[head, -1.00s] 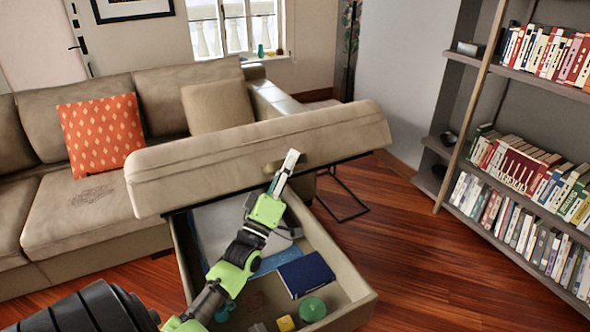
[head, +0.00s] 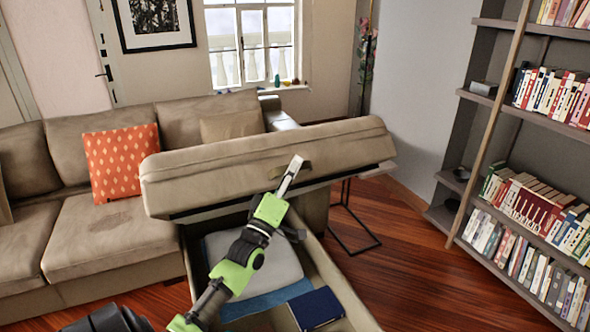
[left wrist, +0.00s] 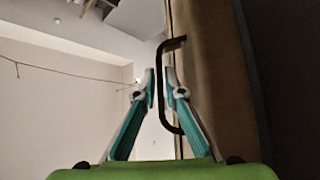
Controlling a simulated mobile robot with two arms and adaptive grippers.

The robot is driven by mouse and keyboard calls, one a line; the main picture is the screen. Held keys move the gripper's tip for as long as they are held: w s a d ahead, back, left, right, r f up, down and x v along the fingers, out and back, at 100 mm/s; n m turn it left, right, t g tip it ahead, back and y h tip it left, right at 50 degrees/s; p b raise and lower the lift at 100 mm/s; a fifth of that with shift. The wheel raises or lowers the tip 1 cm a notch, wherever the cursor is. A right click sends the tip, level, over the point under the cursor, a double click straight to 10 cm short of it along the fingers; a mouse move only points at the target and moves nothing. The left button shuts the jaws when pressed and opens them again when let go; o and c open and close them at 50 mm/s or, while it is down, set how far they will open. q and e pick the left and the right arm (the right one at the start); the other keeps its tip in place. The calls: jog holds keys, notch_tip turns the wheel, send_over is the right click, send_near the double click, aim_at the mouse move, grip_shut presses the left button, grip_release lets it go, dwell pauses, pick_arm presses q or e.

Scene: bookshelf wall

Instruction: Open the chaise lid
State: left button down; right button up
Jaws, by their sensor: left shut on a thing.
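The beige chaise lid (head: 230,180) is raised and tilted above the open storage box (head: 345,283) in the head view. A dark handle (head: 304,169) sits on the lid's front face. My left gripper (head: 293,172) reaches up from below and is at this handle. In the left wrist view the handle (left wrist: 183,130) runs along the padded lid (left wrist: 205,75), and the teal fingers of my left gripper (left wrist: 160,88) are closed on its bar. My right gripper is not in view.
The box holds a dark blue book (head: 315,308) and grey cloth (head: 255,258). The beige sofa (head: 105,240) with an orange cushion (head: 121,162) is at the left. A bookshelf (head: 455,185) stands at the right, with open wood floor (head: 410,260) before it.

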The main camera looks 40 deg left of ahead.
pick_arm(q)
jog(key=shift+f, duration=0.15)
jog(key=c, duration=2.4)
grip_release()
jog(key=shift+a, duration=0.1)
jog(key=shift+o, duration=0.2)
jog(key=shift+s, duration=0.1)
jog(key=v, duration=1.2)
jog(key=shift+c, duration=0.4)
